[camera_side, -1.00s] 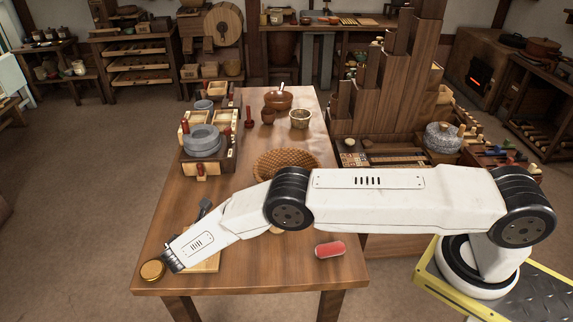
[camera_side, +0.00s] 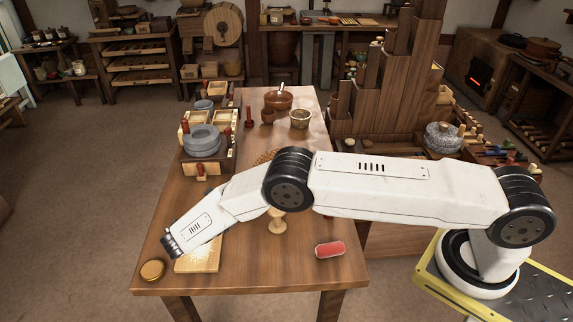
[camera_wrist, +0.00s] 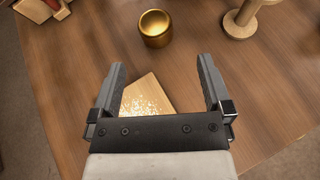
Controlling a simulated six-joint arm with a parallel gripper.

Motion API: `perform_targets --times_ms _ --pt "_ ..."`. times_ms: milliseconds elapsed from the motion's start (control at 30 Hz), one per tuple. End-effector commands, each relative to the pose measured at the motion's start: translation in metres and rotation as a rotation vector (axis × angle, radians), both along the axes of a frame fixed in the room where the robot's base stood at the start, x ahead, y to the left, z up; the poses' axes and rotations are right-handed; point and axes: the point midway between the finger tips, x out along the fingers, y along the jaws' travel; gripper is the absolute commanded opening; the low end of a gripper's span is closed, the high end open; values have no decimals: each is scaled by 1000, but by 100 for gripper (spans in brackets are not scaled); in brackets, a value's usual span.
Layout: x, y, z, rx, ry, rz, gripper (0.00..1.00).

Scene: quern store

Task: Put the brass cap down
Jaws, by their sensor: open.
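The brass cap (camera_side: 152,270) is a short, round, gold-coloured piece standing on the bare wooden table near its front left corner. In the wrist view the brass cap (camera_wrist: 155,29) stands upright beyond the fingertips, with a darker round top inside a bright rim. My gripper (camera_side: 167,246) is above and behind it in the side view, apart from it. In the wrist view my gripper (camera_wrist: 161,64) has its two fingers wide apart with nothing held between them.
A pale speckled board (camera_side: 200,258) lies right of the cap, partly below my gripper. Grey stones (camera_side: 202,139) sit in a wooden box behind. Bare table surrounds the cap.

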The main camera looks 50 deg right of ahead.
Motion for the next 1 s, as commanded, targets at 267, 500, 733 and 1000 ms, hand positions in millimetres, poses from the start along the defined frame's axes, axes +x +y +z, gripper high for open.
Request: perform_targets --times_ms 267,500,733,1000 --pt "-11 -30 37 226 -38 -174 100" --pt "-35 -55 70 428 -98 -359 100" --pt "-67 -75 102 611 -181 -554 100" --pt "-113 -95 136 808 -307 -800 100"
